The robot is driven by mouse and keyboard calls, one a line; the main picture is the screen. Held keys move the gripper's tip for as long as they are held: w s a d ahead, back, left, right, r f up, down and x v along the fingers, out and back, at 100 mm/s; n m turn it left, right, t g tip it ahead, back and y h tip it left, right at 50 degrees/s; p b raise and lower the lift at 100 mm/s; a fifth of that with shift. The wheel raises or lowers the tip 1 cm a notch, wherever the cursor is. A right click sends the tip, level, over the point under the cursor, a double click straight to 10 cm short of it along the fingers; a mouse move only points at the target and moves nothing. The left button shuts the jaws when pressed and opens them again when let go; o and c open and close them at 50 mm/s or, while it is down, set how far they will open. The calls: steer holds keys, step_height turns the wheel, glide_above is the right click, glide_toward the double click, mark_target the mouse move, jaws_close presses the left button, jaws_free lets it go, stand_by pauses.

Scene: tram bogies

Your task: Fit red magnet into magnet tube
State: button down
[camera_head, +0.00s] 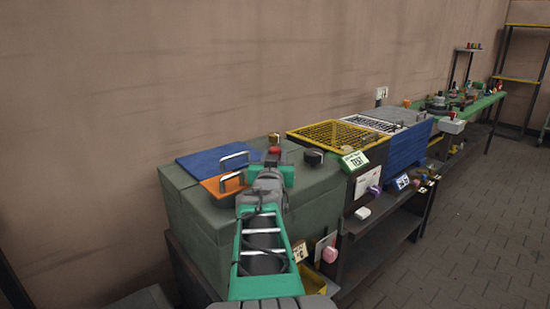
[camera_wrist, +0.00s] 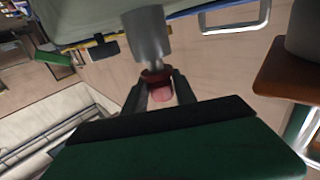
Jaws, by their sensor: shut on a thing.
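My gripper (camera_wrist: 159,82) is shut on a red piece, which I take for the red magnet (camera_wrist: 162,93). It shows pinkish between the two dark fingers in the wrist view. In the head view a red spot (camera_head: 274,151) shows at the gripper's end, above the grey-green bench box. A grey cylinder (camera_wrist: 148,38), perhaps the magnet tube, lies in line beyond the fingertips in the wrist view. A dark red band (camera_wrist: 156,75) shows where cylinder and fingers meet. I cannot tell whether the magnet touches or enters the cylinder. The arm hides much of this spot in the head view.
A blue plate (camera_head: 207,158) and an orange plate (camera_head: 212,187), both with metal handles, lie on the box (camera_head: 205,227) left of my gripper. A black knob (camera_head: 313,157) stands to the right. Beyond are a yellow mesh top (camera_head: 335,135) and a blue crate (camera_head: 407,148).

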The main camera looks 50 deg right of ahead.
steer(key=shift+f+b, duration=0.65)
steer(key=c, duration=1.3)
jaws_free()
steer(key=o, duration=0.4)
steer(key=shift+f, duration=0.15)
steer(key=shift+s+a+f, duration=0.1)
steer(key=v, duration=0.7)
steer(key=shift+s+a+r, duration=0.15)
steer(key=shift+a+r, duration=0.1)
steer(key=shift+r, duration=0.05)
